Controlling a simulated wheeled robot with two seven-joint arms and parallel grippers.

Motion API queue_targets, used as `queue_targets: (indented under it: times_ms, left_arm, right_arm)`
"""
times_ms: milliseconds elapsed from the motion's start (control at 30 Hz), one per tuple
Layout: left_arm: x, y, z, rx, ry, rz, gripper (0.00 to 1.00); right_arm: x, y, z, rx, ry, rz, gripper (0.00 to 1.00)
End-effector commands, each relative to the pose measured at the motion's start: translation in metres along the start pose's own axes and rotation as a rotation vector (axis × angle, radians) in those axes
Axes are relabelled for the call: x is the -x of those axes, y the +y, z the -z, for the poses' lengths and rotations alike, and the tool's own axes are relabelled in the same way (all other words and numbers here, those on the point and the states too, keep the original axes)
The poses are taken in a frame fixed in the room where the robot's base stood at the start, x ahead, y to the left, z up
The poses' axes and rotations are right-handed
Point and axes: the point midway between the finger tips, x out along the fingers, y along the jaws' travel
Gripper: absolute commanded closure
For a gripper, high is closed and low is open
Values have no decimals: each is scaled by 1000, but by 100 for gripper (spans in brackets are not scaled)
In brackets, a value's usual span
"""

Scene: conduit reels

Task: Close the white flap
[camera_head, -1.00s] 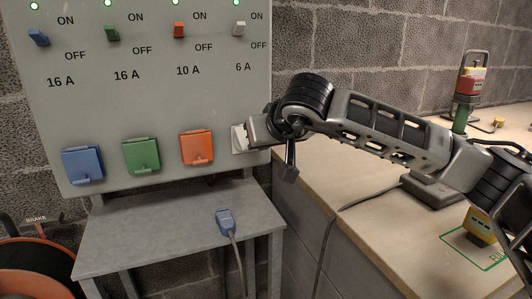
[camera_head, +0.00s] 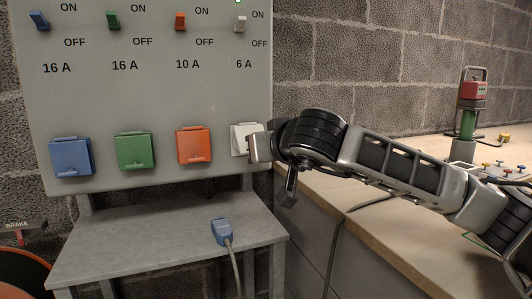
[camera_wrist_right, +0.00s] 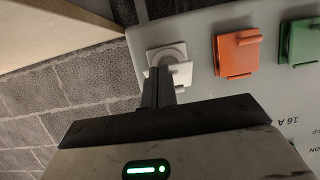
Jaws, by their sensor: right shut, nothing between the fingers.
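The white flap (camera_head: 243,137) is at the lower right of the grey panel, right of the orange flap. The right wrist view, which sees the panel upside down, shows the white flap (camera_wrist_right: 183,73) standing out from its outlet, with the round white socket (camera_wrist_right: 166,55) uncovered. My right gripper (camera_head: 257,148) is at the flap's right side and hides part of it. In the wrist view my right gripper's fingers (camera_wrist_right: 159,84) are shut and empty, overlapping the flap's edge; I cannot tell whether they touch it. My left gripper is not in view.
The orange flap (camera_head: 194,145), green flap (camera_head: 134,151) and blue flap (camera_head: 71,157) are down over their outlets. A blue plug (camera_head: 222,231) with a cable lies on the grey shelf (camera_head: 150,245). A wooden bench (camera_head: 375,205) stands right, under my right arm.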

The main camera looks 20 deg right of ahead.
Motion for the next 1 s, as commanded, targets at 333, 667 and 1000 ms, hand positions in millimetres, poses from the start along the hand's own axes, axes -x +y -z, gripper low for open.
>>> queue_targets:
  times_ms: [333,667,1000]
  left_arm:
    - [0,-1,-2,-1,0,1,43]
    - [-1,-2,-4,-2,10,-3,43]
    - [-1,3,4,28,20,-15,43]
  right_arm:
    - [2,0,-2,0,-1,0,100]
    - [13,0,-10,0,-2,0,100]
    - [41,0,-6,2,3,1,100]
